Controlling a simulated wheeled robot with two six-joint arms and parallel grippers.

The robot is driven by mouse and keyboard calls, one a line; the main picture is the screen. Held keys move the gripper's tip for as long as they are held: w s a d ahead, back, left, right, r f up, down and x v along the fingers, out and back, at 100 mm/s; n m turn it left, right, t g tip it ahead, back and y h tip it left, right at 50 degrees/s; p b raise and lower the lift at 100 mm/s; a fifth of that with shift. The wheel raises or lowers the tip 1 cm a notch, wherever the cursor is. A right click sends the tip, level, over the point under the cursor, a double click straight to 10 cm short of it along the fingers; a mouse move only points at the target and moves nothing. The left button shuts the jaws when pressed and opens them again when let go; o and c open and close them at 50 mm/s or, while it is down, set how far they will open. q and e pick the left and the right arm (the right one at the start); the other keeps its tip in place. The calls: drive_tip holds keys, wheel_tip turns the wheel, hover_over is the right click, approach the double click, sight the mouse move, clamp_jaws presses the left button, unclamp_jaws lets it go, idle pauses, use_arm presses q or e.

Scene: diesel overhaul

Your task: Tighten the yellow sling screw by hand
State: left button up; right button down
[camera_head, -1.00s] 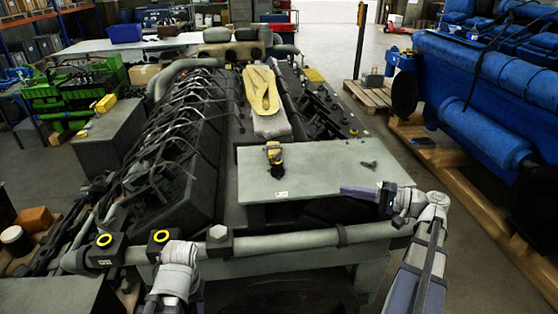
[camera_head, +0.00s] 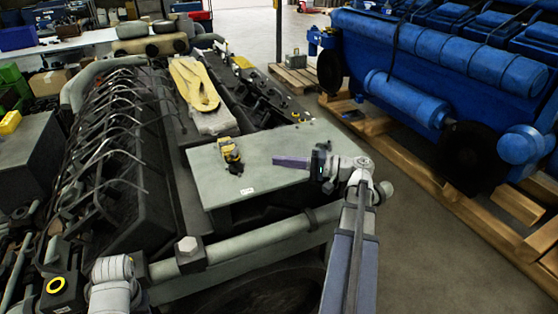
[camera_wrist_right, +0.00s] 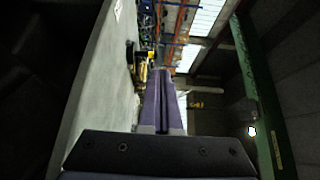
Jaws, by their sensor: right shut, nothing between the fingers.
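The yellow sling screw (camera_head: 230,155), yellow and black, stands on the grey plate (camera_head: 262,182) at the engine's near end. It also shows in the right wrist view (camera_wrist_right: 141,72), just left of the fingertips. My right gripper (camera_head: 277,161) is shut and empty, with its purple fingers pointing left over the plate. Its tips are a short gap to the right of the screw, apart from it. The shut fingers also show in the right wrist view (camera_wrist_right: 163,95). Of my left arm only a link shows at the bottom left; its gripper is out of view.
A folded yellow strap (camera_head: 195,84) lies on top of the engine behind the plate. A grey rail (camera_head: 245,238) with a hex bolt (camera_head: 187,246) runs along the front. A blue engine (camera_head: 420,75) stands on wooden pallets to the right, with open floor between.

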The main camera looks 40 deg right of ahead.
sight(236, 156)
drive_tip(key=x, duration=1)
drive_tip(key=shift+w+a, duration=0.2)
drive_tip(key=shift+a, duration=0.05)
